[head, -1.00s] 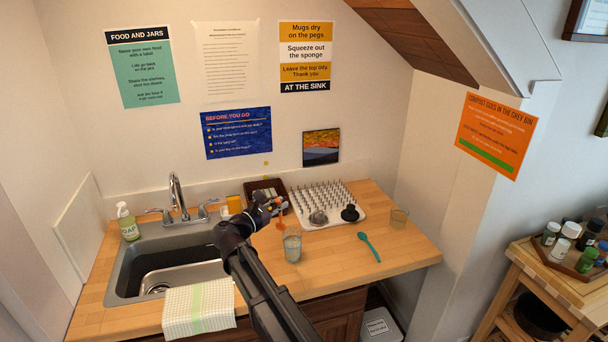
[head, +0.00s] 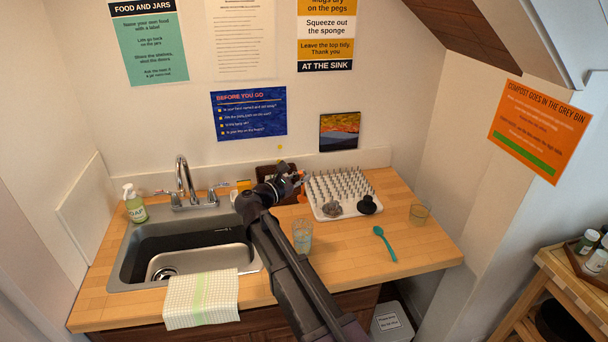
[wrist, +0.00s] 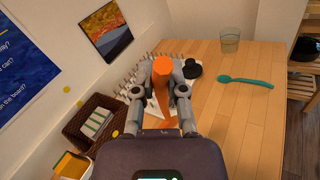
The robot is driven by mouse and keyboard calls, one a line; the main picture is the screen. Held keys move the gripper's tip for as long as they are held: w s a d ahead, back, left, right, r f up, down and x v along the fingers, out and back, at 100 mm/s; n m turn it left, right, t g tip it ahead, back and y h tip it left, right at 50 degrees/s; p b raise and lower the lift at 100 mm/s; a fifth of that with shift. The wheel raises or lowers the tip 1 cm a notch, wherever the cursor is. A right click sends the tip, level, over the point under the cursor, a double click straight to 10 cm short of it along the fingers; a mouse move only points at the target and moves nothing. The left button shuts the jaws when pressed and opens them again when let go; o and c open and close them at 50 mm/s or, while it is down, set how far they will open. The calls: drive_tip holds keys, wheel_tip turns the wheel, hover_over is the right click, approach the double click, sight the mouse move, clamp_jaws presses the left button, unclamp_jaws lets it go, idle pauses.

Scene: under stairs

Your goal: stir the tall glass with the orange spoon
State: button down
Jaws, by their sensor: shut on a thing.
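My gripper (head: 297,183) is shut on the orange spoon (wrist: 162,70), seen in the wrist view with its wide orange end up between the fingers and a thin part slanting down right. In the head view only small orange parts of the spoon (head: 302,197) show beside the fingers. The tall glass (head: 302,236) stands upright on the wooden counter, nearer the front than my gripper. The spoon is outside the glass, behind it in the head view. I cannot make out the tall glass in the wrist view.
A white peg rack (head: 343,193) with dark items stands right of my gripper. A brown basket (wrist: 92,121) stands by the wall. The sink (head: 185,250) is at left. Counter around the teal spoon is clear.

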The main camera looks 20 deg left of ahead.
sight(301, 174)
drive_tip(key=shift+r, duration=0.1)
drive_tip(key=r+p, duration=0.1)
drive_tip(key=s+p, duration=0.1)
drive_tip(key=s+r+p, duration=0.1)
drive_tip(key=p, duration=0.1)
drive_tip(key=shift+s+d+r+n+g, duration=0.2)
drive_tip(key=shift+d+r+n+g, duration=0.1)
drive_tip(key=shift+n, duration=0.1)
drive_tip(key=shift+s+r+p, duration=0.1)
drive_tip(key=shift+s+p, duration=0.1)
drive_tip(key=shift+p, duration=0.15)
drive_tip(key=shift+s+n+g, duration=0.15)
drive_tip(key=shift+n+g, duration=0.15)
drive_tip(key=shift+f, duration=0.35)
drive_tip(key=shift+f, duration=0.15)
wheel_tip(301, 174, down, 17)
drive_tip(key=w+b, duration=0.3)
drive_tip(key=b, duration=1.4)
idle(0.7)
idle(0.4)
drive_tip(key=shift+s+d, duration=0.1)
drive_tip(key=shift+s, duration=0.05)
